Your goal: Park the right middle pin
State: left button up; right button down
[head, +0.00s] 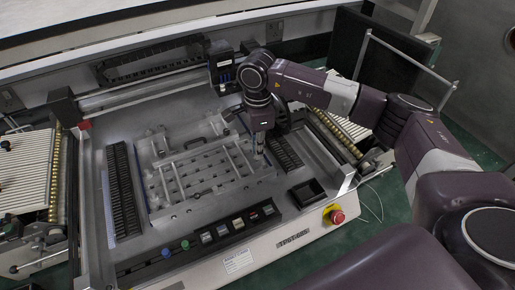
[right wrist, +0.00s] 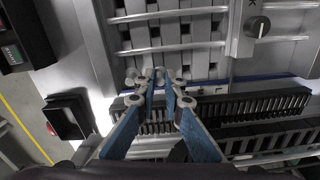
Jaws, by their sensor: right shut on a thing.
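My right gripper (head: 258,146) points down at the right edge of the metal fixture plate (head: 205,178) on the machine bed. In the right wrist view its two blue fingers (right wrist: 161,84) are closed in on a small metal pin, mostly hidden between the tips. Small round metal ends (right wrist: 131,74) show beside the fingertips. The fixture has crossing clear bars over a grid of blocks. Whether the pin sits in the fixture or is clear of it cannot be told. My left gripper is not in view.
A black slotted rack (head: 285,152) stands right of the fixture, close to the gripper; another rack (head: 123,190) stands left. A black square tray (head: 306,192) and a red emergency button (head: 337,216) are at the front right. Coloured buttons (head: 185,244) line the front edge.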

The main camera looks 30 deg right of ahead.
jog(key=shift+f+b, duration=0.15)
jog(key=shift+b, duration=0.4)
dwell(0.9)
jog(key=c, duration=2)
grip_release()
jog(key=c, duration=0.3)
jog(key=shift+r+p, duration=1.75)
jog(key=shift+r, duration=1.8)
